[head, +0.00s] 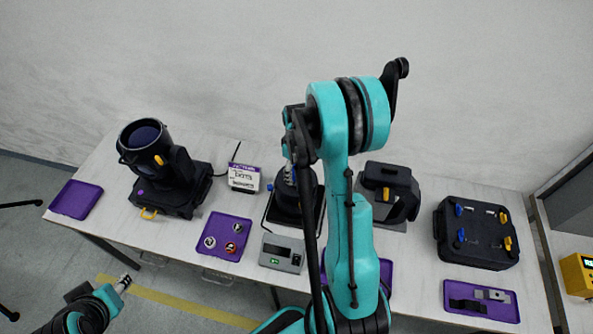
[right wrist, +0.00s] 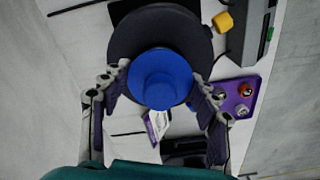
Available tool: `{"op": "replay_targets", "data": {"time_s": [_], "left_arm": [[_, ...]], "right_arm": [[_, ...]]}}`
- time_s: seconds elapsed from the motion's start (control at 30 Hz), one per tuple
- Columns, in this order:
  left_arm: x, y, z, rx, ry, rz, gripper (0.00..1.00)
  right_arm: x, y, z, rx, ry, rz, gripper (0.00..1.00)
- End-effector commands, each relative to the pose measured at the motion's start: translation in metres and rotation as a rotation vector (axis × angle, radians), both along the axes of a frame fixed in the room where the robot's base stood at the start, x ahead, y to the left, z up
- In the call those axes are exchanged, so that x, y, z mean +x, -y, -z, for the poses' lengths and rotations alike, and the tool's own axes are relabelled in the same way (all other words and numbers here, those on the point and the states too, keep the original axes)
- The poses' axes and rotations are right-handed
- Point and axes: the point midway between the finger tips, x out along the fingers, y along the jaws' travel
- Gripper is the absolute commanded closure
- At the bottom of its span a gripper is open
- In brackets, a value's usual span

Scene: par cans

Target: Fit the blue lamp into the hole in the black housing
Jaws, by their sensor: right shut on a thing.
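The blue lamp (right wrist: 160,77) is round, with a wide rim and a narrower raised middle. My right gripper (right wrist: 160,90) is shut on it, one finger at each side. Behind the lamp in the right wrist view is the round black housing (right wrist: 125,38); the lamp covers its middle, so the hole is hidden and I cannot tell whether the lamp is in it. In the head view the black housing (head: 288,207) stands mid-table, and my right gripper (head: 289,176) is over it, partly behind my arm. My left gripper (head: 123,283) is off the table's front edge, too small to read.
A purple tray (head: 213,258) with round parts lies left of the housing. A grey device (head: 283,255) stands in front of it. A large black lamp head (head: 170,170) stands at left, a black stand (head: 388,190) and black case (head: 475,235) at right.

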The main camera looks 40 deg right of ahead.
Motion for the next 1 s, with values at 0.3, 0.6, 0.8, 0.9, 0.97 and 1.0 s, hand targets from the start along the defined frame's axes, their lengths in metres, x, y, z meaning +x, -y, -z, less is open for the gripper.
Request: {"op": "replay_targets", "data": {"time_s": [0.3,0.6,0.8,0.9,0.97,1.0], "left_arm": [[0.0,0.0,0.007,0.0,0.0,0.0,0.6],[0.0,0.0,0.013,0.0,0.0,0.0,0.6],[0.0,0.0,0.016,0.0,0.0,0.0,0.6],[0.0,0.0,0.016,0.0,0.0,0.0,0.6],[0.0,0.0,0.016,0.0,0.0,0.0,0.6],[0.0,0.0,0.016,0.0,0.0,0.0,0.6]], "right_arm": [[0.0,0.0,0.007,0.0,0.0,0.0,0.75],[0.0,0.0,0.013,0.0,0.0,0.0,0.75],[0.0,0.0,0.017,0.0,0.0,0.0,0.75],[0.0,0.0,0.017,0.0,0.0,0.0,0.24],[0.0,0.0,0.017,0.0,0.0,0.0,0.15],[0.0,0.0,0.017,0.0,0.0,0.0,0.15]]}}
